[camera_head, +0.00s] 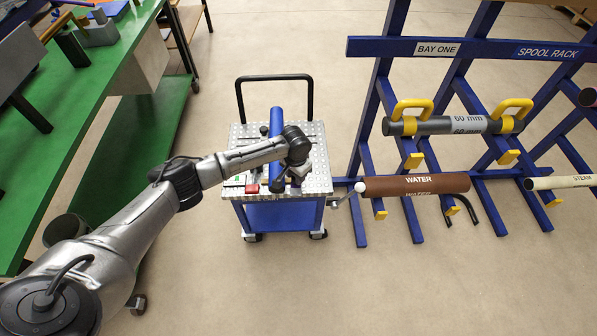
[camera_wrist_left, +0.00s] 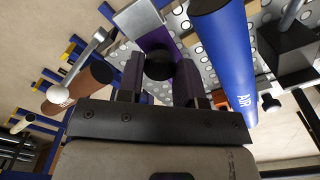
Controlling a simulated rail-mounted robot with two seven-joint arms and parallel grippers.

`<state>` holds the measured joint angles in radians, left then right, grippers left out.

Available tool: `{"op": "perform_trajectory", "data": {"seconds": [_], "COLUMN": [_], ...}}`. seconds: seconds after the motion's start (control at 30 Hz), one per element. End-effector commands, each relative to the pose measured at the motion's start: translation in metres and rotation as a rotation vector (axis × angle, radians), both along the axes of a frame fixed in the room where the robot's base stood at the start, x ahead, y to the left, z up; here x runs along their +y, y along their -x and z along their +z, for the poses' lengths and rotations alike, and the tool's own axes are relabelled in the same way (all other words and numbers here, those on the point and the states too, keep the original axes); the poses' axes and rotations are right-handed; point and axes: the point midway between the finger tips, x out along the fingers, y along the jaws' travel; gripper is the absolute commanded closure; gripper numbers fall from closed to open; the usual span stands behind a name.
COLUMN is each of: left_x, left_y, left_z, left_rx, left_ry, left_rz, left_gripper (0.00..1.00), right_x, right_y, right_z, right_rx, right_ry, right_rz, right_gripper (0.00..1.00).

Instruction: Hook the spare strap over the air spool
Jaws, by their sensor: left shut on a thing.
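The blue air spool (camera_head: 275,122), marked AIR in the left wrist view (camera_wrist_left: 228,60), lies lengthwise on the cart's perforated top. My left gripper (camera_head: 297,172) is over the cart top, just right of the spool in the head view. In the left wrist view its two fingers (camera_wrist_left: 158,82) are closed about a dark round part, with a purple piece (camera_wrist_left: 153,36) just beyond. This looks like the spare strap, but its full shape is hidden. I cannot see it around the spool. My right gripper is not in view.
The cart (camera_head: 315,190) carries a red block (camera_head: 252,188) and has a black handle at the back. The blue spool rack (camera_head: 400,47) stands right, with a brown WATER spool (camera_head: 402,186) and a grey spool (camera_head: 450,125). A green bench (camera_head: 75,80) stands left. Floor is clear in front.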

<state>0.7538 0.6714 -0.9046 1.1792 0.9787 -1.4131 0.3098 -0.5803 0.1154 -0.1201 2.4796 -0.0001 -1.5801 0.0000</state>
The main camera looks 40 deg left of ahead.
Motion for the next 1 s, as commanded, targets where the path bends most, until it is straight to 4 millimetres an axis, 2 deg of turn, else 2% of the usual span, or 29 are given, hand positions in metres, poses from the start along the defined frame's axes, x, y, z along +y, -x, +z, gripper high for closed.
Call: {"op": "perform_trajectory", "data": {"seconds": [0.03, 0.4, 0.87, 1.0], "left_x": [0.005, 0.027, 0.031, 0.037], "left_y": [0.003, 0.016, 0.018, 0.02], "left_z": [0.002, 0.002, 0.0, 0.001], "left_rx": [0.002, 0.0, -0.001, 0.0], "left_ry": [-0.004, -0.005, -0.004, -0.004], "left_rz": [0.004, 0.006, 0.004, 0.005], "left_gripper": [0.76, 0.75, 0.75, 0.75], "right_x": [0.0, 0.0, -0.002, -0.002], "right_y": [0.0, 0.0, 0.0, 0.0], "right_z": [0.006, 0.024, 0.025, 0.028], "right_rx": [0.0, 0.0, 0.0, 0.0], "right_ry": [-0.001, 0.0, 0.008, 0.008], "right_rz": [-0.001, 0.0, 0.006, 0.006], "right_gripper": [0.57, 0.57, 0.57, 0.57]}}
